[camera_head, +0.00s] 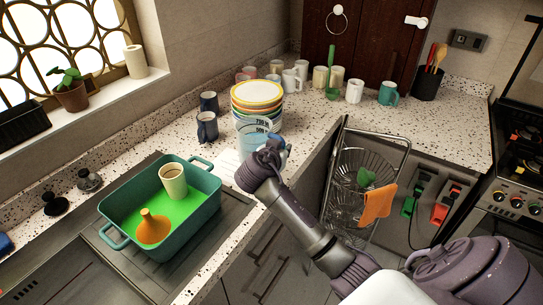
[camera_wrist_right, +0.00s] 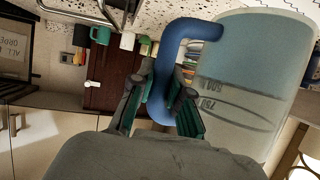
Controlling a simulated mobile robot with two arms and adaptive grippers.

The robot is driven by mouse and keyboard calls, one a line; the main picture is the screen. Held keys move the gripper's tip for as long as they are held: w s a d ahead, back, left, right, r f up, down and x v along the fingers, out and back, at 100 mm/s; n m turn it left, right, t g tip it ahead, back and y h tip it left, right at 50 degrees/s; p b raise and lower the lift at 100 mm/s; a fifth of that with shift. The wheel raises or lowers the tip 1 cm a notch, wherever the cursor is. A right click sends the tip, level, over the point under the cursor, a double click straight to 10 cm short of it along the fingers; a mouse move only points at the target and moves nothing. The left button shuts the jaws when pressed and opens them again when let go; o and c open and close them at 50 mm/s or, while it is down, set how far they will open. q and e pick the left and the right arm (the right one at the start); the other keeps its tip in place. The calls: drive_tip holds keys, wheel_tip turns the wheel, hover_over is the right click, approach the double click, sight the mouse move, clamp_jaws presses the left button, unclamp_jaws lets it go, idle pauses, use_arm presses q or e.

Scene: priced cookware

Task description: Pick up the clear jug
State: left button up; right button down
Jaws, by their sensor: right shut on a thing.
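The clear jug (camera_head: 250,130) has printed measuring marks and a blue handle. It stands on the speckled counter in front of a stack of colored bowls (camera_head: 257,95). In the right wrist view the jug (camera_wrist_right: 245,75) fills the right side, tilted in the picture. My right gripper (camera_head: 268,152) is at the jug's near side. In the wrist view its fingers (camera_wrist_right: 165,103) are closed around the blue handle (camera_wrist_right: 172,60). Whether the jug's base touches the counter is hidden by my gripper. My left gripper is not in view.
Two dark mugs (camera_head: 207,115) stand left of the bowls. Several mugs (camera_head: 330,80) line the back. A green tub (camera_head: 117,205) with a cup and an orange funnel sits at left. A wire rack (camera_head: 345,170) is at right. The right counter has free room.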

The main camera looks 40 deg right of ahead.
drive_tip(key=s+d+r+b, duration=0.1)
drive_tip(key=s+d+r, duration=0.3)
drive_tip(key=d, duration=0.1)
drive_tip(key=shift+s+r+b, duration=0.25)
drive_tip(key=shift+s+b, duration=0.05)
drive_tip(key=shift+d, duration=0.15)
idle(0.5)
